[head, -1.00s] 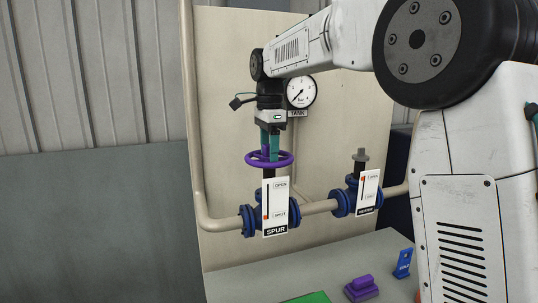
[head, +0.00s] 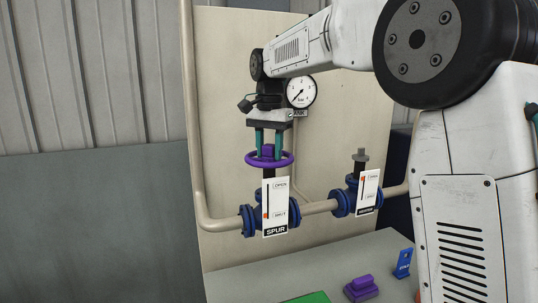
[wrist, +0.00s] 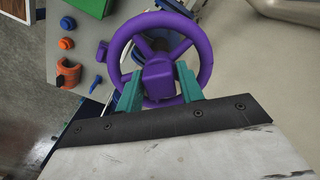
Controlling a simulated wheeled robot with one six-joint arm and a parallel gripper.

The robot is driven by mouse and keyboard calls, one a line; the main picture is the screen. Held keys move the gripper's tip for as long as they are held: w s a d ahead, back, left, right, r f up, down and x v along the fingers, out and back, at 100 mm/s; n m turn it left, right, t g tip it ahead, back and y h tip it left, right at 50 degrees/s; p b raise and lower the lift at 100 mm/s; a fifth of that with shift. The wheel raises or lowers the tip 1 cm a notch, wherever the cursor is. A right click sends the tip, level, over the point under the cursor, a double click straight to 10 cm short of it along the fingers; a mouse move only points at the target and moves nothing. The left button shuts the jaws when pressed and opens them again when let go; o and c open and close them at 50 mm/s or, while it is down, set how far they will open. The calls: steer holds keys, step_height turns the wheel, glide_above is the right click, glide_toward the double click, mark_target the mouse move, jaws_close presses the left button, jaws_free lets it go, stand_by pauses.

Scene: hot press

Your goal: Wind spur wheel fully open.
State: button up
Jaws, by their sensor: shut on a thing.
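The purple spur wheel (head: 269,160) lies flat on top of the spur valve, above blue flanges on a beige pipe. Its white placard (head: 276,207) reads OPEN at the top and SHUT at the bottom, with an orange marker near the SHUT end. My gripper (head: 268,148) points down on the wheel from above. In the wrist view, its teal fingers (wrist: 157,84) are shut on the purple block at the wheel's hub (wrist: 158,80), one on each side. The wheel's rim and spokes show around them.
A second valve with a grey stem top (head: 360,155) and placard stands to the right. A pressure gauge (head: 300,91) is behind my gripper. The bench carries a purple block (head: 361,288), a blue labelled piece (head: 404,263) and a green item (head: 306,298).

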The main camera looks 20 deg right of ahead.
steer(key=n, duration=0.4)
steer(key=shift+n, duration=0.4)
steer(key=n, duration=0.5)
steer(key=shift+n, duration=0.8)
steer(key=n, duration=0.3)
steer(key=shift+n, duration=0.3)
steer(key=n, duration=1)
steer(key=shift+n, duration=0.3)
steer(key=n, duration=0.5)
steer(key=shift+n, duration=0.4)
